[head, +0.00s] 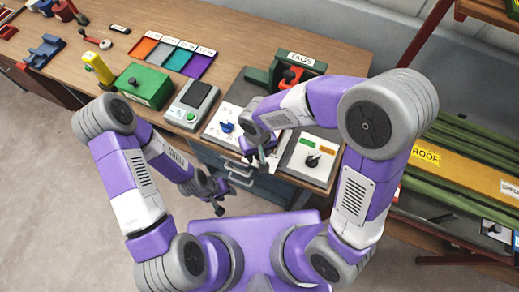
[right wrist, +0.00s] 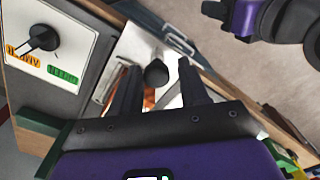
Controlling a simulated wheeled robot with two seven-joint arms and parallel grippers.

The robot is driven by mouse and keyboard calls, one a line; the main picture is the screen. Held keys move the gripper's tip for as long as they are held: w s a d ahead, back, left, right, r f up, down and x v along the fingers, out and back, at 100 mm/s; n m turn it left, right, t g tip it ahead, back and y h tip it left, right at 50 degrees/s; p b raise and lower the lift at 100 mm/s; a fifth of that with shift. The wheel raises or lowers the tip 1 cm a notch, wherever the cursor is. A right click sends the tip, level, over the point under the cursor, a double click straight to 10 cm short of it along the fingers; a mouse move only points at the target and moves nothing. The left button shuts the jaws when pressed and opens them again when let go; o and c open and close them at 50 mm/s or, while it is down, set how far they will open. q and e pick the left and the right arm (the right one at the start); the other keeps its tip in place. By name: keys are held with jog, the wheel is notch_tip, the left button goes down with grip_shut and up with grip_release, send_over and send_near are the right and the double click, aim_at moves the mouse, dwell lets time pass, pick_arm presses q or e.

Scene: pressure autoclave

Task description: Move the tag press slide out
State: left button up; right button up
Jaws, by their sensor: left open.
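The tag press (head: 298,64), green with a "TAGS" label and a red part in front, stands at the back right of the bench in the head view. My right arm covers its front, so the slide is mostly hidden there. In the right wrist view a black knob (right wrist: 155,73) stands on a pale metal piece, which seems to be the slide. My right gripper (right wrist: 157,75) is open, its two black fingers on either side of the knob with gaps visible. It also shows in the head view (head: 262,158). My left gripper (head: 217,198) is open and empty, off the bench front.
A white panel (head: 311,157) with a black dial and green and orange labels lies at the bench's right front. A grey scale (head: 192,103), green box (head: 143,86) and coloured trays (head: 180,57) stand to the left. Drawers (head: 240,172) are below the bench edge.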

jog(key=shift+o, duration=0.9)
jog(key=shift+w+r, duration=0.1)
jog(key=shift+r, duration=0.15)
notch_tip(320, 180, up, 7)
jog(key=shift+r+p, duration=0.1)
jog(key=shift+p, duration=0.65)
